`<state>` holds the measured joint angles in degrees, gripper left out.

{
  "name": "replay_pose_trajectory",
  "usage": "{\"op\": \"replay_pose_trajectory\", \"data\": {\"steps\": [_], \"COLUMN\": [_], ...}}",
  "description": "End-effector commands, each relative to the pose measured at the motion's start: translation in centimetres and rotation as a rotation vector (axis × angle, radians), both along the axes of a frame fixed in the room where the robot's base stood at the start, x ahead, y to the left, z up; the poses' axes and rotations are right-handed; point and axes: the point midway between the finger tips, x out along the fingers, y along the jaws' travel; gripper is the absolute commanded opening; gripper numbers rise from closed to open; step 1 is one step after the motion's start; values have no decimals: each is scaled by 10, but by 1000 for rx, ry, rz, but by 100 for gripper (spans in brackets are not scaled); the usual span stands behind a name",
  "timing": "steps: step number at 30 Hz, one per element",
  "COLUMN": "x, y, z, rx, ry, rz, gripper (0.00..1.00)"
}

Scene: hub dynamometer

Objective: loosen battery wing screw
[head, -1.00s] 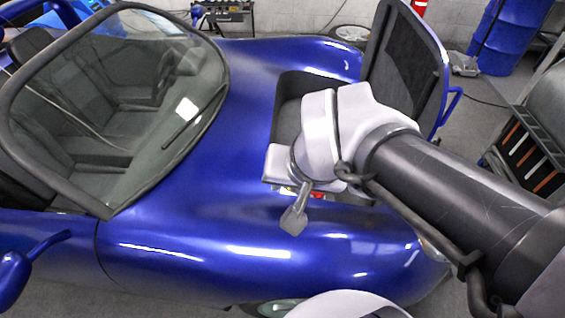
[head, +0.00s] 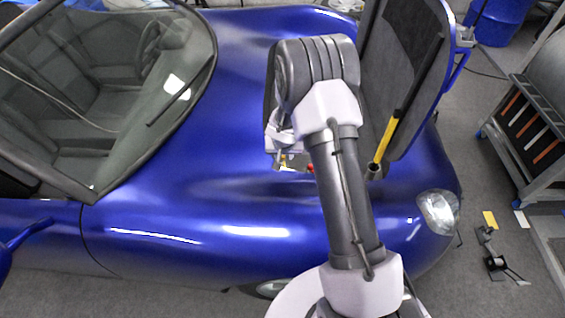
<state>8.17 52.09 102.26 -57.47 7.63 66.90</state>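The battery wing screw cannot be made out. The front compartment (head: 268,110) of the blue car stands open, and my arm reaches over it and covers most of its inside. A small red spot (head: 310,168) and a small yellow bit (head: 283,160) show at the compartment's near edge, below my wrist; I cannot tell what they belong to. My gripper's fingers are hidden behind my own arm, so I cannot see whether they touch anything.
The raised lid (head: 405,75) stands right of my arm, with a yellow-and-black strut (head: 392,125) close beside the arm. The car's blue body (head: 180,215) lies left and in front.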

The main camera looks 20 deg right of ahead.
Motion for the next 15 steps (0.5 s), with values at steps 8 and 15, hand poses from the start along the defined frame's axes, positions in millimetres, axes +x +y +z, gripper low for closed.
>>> {"op": "replay_pose_trajectory", "data": {"steps": [8, 15], "x": [27, 44], "y": [-12, -19], "z": [-78, -116], "rx": [1, -1], "ry": [3, 1], "rz": [-1, -2], "gripper": [30, 30]}}
